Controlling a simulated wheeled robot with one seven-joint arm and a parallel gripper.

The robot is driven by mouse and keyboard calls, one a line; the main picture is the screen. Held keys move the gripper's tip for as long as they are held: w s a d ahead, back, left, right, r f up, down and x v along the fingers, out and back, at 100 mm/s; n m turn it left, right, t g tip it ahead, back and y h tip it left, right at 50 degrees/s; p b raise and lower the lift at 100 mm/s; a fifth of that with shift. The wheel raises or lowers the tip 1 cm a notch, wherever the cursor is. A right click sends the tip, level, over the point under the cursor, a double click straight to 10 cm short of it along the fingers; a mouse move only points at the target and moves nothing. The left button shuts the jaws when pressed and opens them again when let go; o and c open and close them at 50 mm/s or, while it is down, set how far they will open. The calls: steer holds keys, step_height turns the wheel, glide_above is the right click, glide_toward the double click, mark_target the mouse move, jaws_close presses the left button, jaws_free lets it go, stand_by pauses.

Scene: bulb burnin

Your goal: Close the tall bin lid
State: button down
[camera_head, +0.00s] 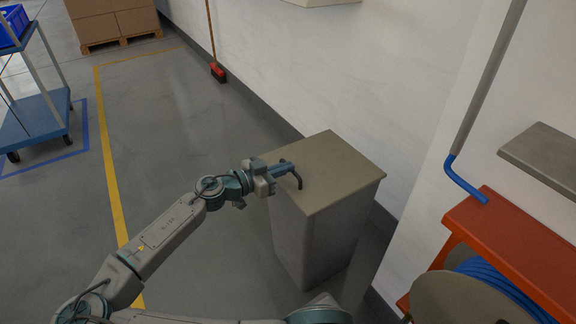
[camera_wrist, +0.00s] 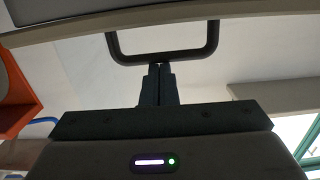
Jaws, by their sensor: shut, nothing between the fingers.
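The tall bin (camera_head: 318,235) is a grey-beige box standing on the floor near the wall. Its lid (camera_head: 335,165) lies flat over the top in the head view, with no gap that I can make out. A dark bar handle (camera_head: 298,179) sits at the lid's left edge; it also shows as a dark loop in the wrist view (camera_wrist: 164,60). My gripper (camera_head: 290,168) is at this handle with its fingers shut and empty. In the wrist view the fingertips (camera_wrist: 159,68) are together at the handle's bar; I cannot tell whether they touch it.
A white wall (camera_head: 330,75) runs behind the bin. At right stand a red-orange bench (camera_head: 510,245) and a cable reel (camera_head: 455,298). A blue cart (camera_head: 35,120), a broom (camera_head: 217,72) and boxes on a pallet (camera_head: 112,20) are farther off. The floor left of the bin is clear.

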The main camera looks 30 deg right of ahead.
step_height(320, 180, down, 2)
steer(key=shift+s+a+f, duration=0.1)
steer(key=shift+a, duration=0.05)
stand_by(0.3)
step_height(320, 180, up, 6)
steer(key=a+p, duration=0.1)
steer(key=p, duration=0.3)
steer(key=a+f, duration=0.5)
steer(key=a, duration=0.3)
steer(key=shift+w+p, duration=0.3)
steer(key=shift+p, duration=0.15)
